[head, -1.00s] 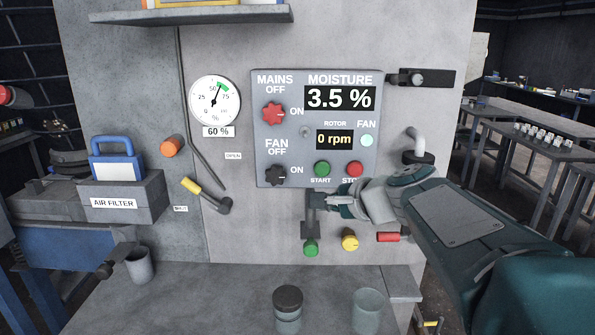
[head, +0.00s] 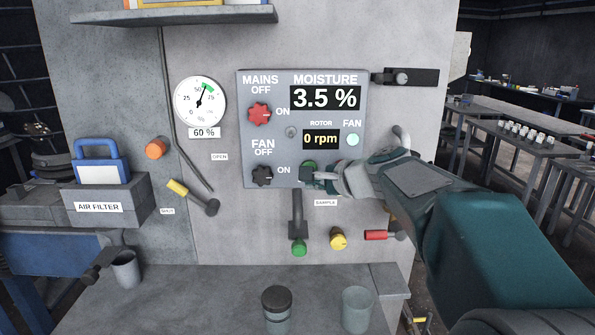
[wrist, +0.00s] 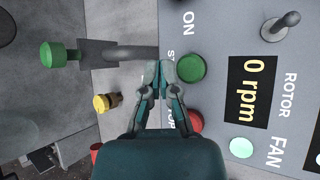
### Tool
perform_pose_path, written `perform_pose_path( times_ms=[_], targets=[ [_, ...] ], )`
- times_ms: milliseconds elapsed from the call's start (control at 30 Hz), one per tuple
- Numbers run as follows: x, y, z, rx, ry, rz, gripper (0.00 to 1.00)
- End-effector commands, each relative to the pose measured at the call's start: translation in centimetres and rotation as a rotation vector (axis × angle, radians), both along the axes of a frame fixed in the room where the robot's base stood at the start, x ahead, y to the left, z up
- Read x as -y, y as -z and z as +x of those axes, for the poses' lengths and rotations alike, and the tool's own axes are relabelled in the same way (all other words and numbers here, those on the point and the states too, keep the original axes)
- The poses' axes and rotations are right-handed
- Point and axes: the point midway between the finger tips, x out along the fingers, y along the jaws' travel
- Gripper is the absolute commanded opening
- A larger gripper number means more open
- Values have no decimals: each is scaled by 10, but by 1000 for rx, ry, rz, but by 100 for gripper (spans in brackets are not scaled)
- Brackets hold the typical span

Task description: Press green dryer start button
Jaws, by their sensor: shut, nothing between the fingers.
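The green start button (head: 308,164) is on the lower part of the grey control panel (head: 325,82). In the head view my gripper (head: 308,174) covers most of it, and only its upper edge shows. In the wrist view the green button (wrist: 191,68) stands just right of the shut fingertips of my gripper (wrist: 160,68). Whether the fingertips touch the button or the panel, I cannot tell. The red stop button (wrist: 190,121) shows partly behind the fingers in the wrist view; the gripper hides it in the head view. The rotor display (head: 321,139) reads 0 rpm.
Two red and black switch knobs, mains (head: 259,114) and fan (head: 262,176), sit left of the button. A green-tipped sample pipe (head: 299,247), a yellow knob (head: 339,238) and a red handle (head: 376,235) are below. Jars (head: 277,308) stand on the bench.

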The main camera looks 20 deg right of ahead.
Motion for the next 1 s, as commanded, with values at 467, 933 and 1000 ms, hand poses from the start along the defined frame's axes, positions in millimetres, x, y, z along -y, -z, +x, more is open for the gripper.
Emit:
perform_pose_path(
  times_ms=[467,933,1000],
  targets=[
    [10,0,31,0,-1,0,0],
    [10,0,31,0,-1,0,0],
    [10,0,31,0,-1,0,0]
  ],
)
